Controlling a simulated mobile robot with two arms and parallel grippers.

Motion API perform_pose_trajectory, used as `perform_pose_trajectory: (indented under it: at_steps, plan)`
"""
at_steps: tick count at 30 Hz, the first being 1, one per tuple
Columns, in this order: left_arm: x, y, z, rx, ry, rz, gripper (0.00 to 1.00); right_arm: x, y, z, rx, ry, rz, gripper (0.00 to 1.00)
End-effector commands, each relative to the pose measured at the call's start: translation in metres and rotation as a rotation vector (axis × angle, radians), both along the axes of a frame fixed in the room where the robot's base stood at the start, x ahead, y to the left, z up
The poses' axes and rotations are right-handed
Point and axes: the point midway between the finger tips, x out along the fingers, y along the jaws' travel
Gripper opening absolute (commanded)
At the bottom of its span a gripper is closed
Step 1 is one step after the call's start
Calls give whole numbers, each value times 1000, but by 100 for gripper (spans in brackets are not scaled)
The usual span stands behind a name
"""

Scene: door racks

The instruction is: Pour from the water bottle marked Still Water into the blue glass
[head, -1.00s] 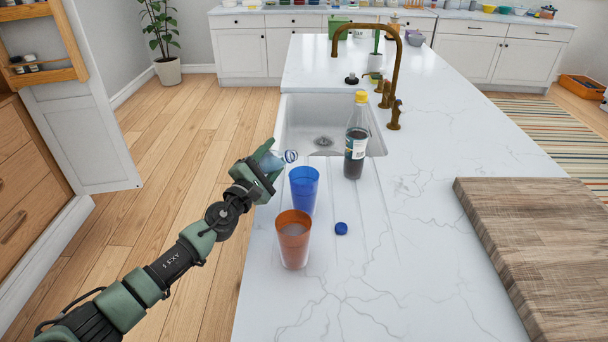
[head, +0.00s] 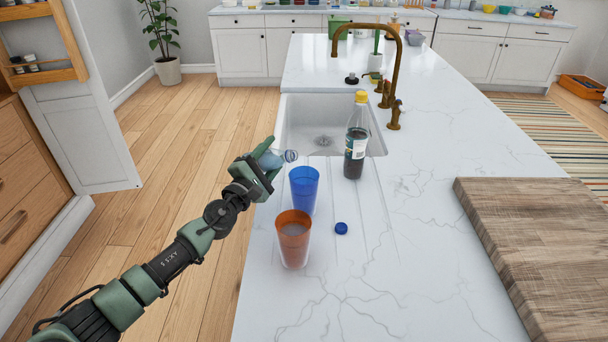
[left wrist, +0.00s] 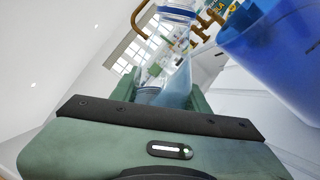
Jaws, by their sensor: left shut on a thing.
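My left gripper (head: 262,168) is shut on a clear water bottle (head: 289,156), which is tilted far over with its open mouth toward the right. The bottle also shows in the left wrist view (left wrist: 172,70), with water inside; no label can be read. The blue glass (head: 303,190) stands upright on the counter, just right of and below the bottle's mouth; it also shows in the left wrist view (left wrist: 275,55). I cannot tell whether water is flowing or is in the glass. My right gripper is not in view.
An orange glass (head: 293,240) stands close in front of the blue glass. A blue cap (head: 341,228) lies to its right. A dark bottle with a yellow cap (head: 357,138) stands by the sink (head: 310,110). A wooden board (head: 540,235) lies at the right.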

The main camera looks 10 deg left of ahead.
Motion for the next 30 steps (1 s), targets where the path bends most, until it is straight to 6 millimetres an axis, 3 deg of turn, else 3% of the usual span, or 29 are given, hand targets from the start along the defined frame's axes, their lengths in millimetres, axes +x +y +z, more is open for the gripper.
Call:
perform_pose_trajectory:
  at_steps: [30]
  plan:
    - [1,1,2,60,-22,1,0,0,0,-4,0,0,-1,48]
